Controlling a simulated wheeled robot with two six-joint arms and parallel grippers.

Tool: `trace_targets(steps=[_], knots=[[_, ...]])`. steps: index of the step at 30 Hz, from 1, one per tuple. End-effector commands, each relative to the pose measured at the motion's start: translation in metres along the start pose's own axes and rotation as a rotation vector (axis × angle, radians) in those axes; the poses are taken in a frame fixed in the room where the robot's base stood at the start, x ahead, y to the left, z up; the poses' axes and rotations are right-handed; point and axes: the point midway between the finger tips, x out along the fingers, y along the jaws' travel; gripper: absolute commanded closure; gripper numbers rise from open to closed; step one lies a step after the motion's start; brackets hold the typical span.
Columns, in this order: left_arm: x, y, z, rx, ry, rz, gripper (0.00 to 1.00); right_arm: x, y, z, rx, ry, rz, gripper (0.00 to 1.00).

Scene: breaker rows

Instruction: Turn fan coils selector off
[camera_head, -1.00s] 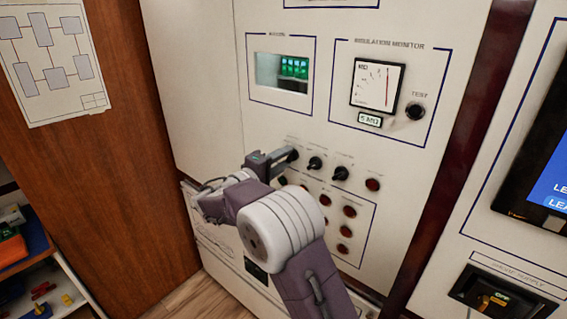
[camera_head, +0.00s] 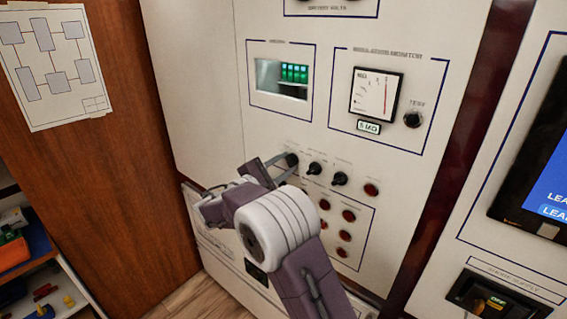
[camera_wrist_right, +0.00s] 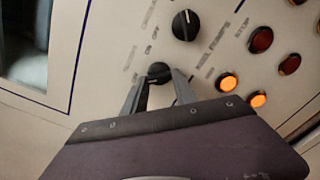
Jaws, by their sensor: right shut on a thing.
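A row of black selector knobs sits on the cream panel below the meters. My right gripper (camera_head: 285,167) is at the leftmost knob (camera_head: 292,158), with a finger on either side of it. In the right wrist view the gripper (camera_wrist_right: 157,84) is shut on this black knob (camera_wrist_right: 159,71). The printed labels around it are too blurred to read, so I cannot tell its name or setting. A second black knob (camera_wrist_right: 185,25) is beside it, apart from my fingers. My left gripper is not in view.
Another knob (camera_head: 340,178) and a red button (camera_head: 371,189) continue the row to the right. Several red lamps sit below; two glow orange (camera_wrist_right: 228,82) in the wrist view. The insulation meter (camera_head: 376,93) is above. A shelf (camera_head: 40,262) stands at lower left.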

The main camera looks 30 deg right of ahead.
Motion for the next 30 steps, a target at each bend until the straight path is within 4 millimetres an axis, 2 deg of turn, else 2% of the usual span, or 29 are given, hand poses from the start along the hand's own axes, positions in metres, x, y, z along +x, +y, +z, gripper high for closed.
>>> trace_targets(steps=[9, 23, 24, 26, 30], knots=[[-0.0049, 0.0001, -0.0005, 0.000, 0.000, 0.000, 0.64, 0.0001, -0.0008, -0.0003, -0.084, 0.001, -0.001, 1.00], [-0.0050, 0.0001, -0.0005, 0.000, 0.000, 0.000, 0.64, 0.0001, -0.0010, -0.0005, -0.096, 0.001, -0.001, 1.00], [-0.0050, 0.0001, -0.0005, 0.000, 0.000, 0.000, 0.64, 0.0001, -0.0009, -0.0004, -0.096, 0.001, -0.001, 0.61], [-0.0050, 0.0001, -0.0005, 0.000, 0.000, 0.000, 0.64, 0.0001, -0.0009, -0.0004, -0.096, 0.001, 0.000, 0.45], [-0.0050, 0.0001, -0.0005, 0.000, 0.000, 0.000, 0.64, 0.0000, -0.0006, -0.0003, -0.095, 0.000, 0.000, 0.45]])
